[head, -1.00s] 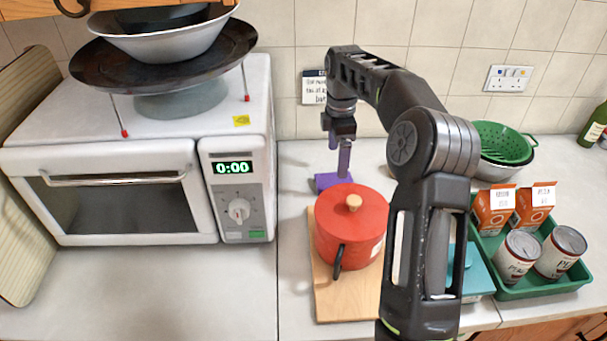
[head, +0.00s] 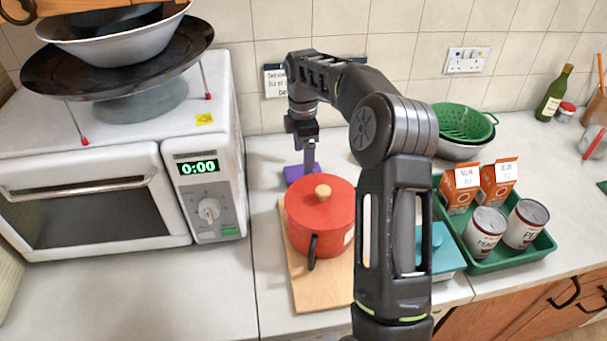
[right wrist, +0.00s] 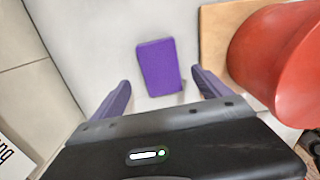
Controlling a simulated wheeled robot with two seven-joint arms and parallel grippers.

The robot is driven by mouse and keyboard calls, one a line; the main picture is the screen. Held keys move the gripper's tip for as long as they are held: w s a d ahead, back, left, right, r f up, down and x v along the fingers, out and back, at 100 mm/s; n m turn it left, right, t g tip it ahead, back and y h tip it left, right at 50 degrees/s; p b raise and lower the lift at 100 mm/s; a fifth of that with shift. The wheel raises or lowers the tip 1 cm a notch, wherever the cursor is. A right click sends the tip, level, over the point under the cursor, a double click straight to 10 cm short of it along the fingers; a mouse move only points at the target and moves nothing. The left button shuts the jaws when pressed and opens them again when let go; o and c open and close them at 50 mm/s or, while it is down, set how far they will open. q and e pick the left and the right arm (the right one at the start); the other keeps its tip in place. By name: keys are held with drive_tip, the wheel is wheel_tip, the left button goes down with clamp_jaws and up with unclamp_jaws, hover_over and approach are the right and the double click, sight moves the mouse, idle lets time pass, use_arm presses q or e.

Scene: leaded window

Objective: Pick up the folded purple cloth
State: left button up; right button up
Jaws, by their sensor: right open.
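The folded purple cloth (head: 292,174) lies on the worktop behind the red pot, partly hidden by my right gripper in the head view. In the right wrist view the cloth (right wrist: 157,67) is a flat purple rectangle. My right gripper (right wrist: 160,76) is open and empty. Its two purple-grey fingers point toward the cloth, one on each side of it in the picture, with a gap on both sides. In the head view the right gripper (head: 307,165) hangs down over the cloth; its exact height is hard to tell. My left gripper is not in view.
The red pot (head: 317,222) on a wooden board (head: 301,287) stands close by the cloth. A microwave (head: 86,205) carries stacked bowls at left. A green tray (head: 505,275) with cans and cartons, and a green colander (head: 463,120), are at right. The tiled wall is behind.

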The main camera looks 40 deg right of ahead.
wheel_tip(320, 180, down, 4)
drive_tip(key=shift+s+f+p, duration=0.1)
drive_tip(key=shift+f+p, duration=0.1)
drive_tip(key=shift+p, duration=0.55)
drive_tip(key=shift+f, duration=0.3)
drive_tip(key=c, duration=1.4)
drive_tip(key=shift+c, duration=0.2)
drive_tip(key=shift+s+d+r+b, duration=0.15)
drive_tip(key=shift+r+b, duration=0.2)
drive_tip(key=shift+b, duration=0.25)
wheel_tip(320, 180, up, 6)
drive_tip(key=shift+r+b, duration=0.15)
drive_tip(key=shift+b, duration=0.5)
drive_tip(key=s+d+b, duration=0.2)
drive_tip(key=s+d, duration=0.1)
drive_tip(key=s, duration=0.6)
drive_tip(key=s+d+b, duration=0.3)
drive_tip(key=s+d, duration=0.1)
drive_tip(key=s, duration=0.5)
drive_tip(key=shift+s+b, duration=0.15)
drive_tip(key=shift+b, duration=0.15)
